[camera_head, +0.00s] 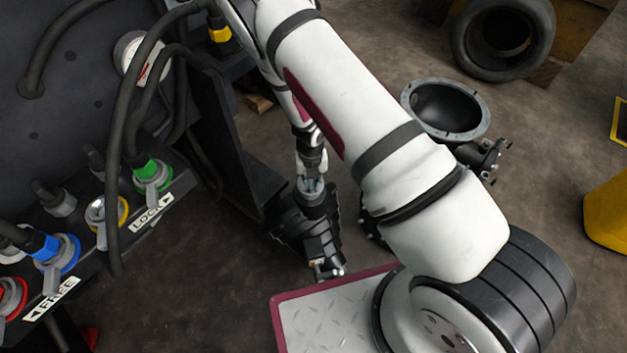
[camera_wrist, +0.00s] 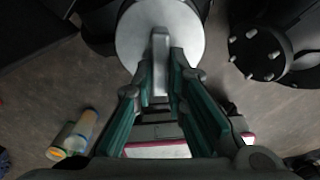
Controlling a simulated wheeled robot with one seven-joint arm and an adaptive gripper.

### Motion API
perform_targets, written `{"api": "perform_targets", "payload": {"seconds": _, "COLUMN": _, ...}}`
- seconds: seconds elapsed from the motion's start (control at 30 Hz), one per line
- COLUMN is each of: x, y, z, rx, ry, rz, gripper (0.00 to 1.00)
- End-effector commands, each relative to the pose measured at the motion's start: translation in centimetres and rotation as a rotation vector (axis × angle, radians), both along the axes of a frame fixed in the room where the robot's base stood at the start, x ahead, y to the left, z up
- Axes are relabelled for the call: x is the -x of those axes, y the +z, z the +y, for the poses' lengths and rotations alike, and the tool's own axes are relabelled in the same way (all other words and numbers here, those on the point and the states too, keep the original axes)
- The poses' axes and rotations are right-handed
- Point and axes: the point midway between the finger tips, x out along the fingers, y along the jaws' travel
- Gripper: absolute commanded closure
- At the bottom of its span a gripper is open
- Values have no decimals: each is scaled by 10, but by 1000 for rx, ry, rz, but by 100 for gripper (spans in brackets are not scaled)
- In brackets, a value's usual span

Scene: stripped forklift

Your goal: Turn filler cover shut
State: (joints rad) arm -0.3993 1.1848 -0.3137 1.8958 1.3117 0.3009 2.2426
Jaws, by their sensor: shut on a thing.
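The filler cover (camera_wrist: 190,32) is a round, pale grey metal disc at the top middle of the wrist view. A raised upright grip bar (camera_wrist: 160,66) stands across its middle. My gripper (camera_wrist: 162,70) has its teal-lined fingers on both sides of this bar and is shut on it. In the head view my gripper (camera_head: 311,184) points down onto the top of a dark fitting (camera_head: 300,228) beside the machine. The cover is mostly hidden there by my gripper. I cannot tell how far the cover is turned.
A dark panel with coloured ring fittings, hoses and LOCK (camera_head: 150,212) and FREE (camera_head: 52,298) labels stands at the left. A black flanged housing (camera_head: 447,108) and a tyre (camera_head: 503,38) are at the back right.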

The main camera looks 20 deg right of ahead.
Motion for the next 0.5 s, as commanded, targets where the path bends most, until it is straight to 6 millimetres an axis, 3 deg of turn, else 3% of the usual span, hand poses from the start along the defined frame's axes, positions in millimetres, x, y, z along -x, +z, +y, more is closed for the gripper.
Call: {"api": "perform_targets", "payload": {"seconds": 0.5, "x": -2, "y": 0, "z": 2, "rx": -1, "ry": -52, "rz": -3, "gripper": 100}}
